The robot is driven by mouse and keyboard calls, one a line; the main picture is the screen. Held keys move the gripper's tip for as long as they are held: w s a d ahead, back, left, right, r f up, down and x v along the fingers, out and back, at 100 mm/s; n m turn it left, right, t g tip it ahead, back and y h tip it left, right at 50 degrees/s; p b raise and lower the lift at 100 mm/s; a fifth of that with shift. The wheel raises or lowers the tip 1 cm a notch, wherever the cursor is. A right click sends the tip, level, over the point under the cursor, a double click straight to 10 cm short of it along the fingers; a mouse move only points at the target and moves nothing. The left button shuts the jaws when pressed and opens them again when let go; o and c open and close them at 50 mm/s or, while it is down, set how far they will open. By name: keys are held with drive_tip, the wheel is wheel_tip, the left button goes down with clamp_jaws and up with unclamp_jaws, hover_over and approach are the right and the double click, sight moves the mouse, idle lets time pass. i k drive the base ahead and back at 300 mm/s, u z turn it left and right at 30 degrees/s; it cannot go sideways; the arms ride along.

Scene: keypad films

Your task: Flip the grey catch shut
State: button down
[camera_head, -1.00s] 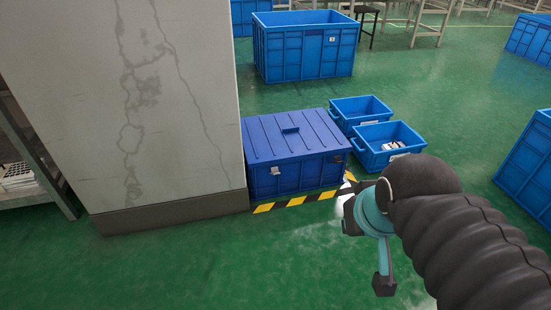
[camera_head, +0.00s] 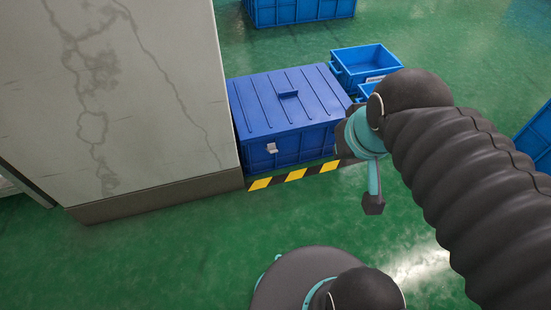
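A blue crate (camera_head: 285,150) with a flat ribbed blue lid (camera_head: 287,98) stands on the floor against a concrete pillar. The lid lies down on the crate. A small grey catch (camera_head: 272,148) sits on the crate's front, left of its middle, and seems to stick out from it. It is too small to tell its exact angle. My arm, with a black ribbed sleeve and teal joints, reaches in from the right and covers the crate's right end. I see no gripper fingers, and nothing of mine touches the catch.
The concrete pillar (camera_head: 135,90) closes off the crate's left side. A yellow-and-black strip (camera_head: 296,175) runs along the floor before the crate. Small open blue bins (camera_head: 362,62) stand behind to the right. A larger blue crate (camera_head: 300,8) is farther back. Green floor in front is clear.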

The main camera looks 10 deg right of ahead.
sight(271, 148)
drive_tip(key=u, duration=3.6)
drive_tip(key=k, duration=1.5)
drive_tip(key=z, duration=1)
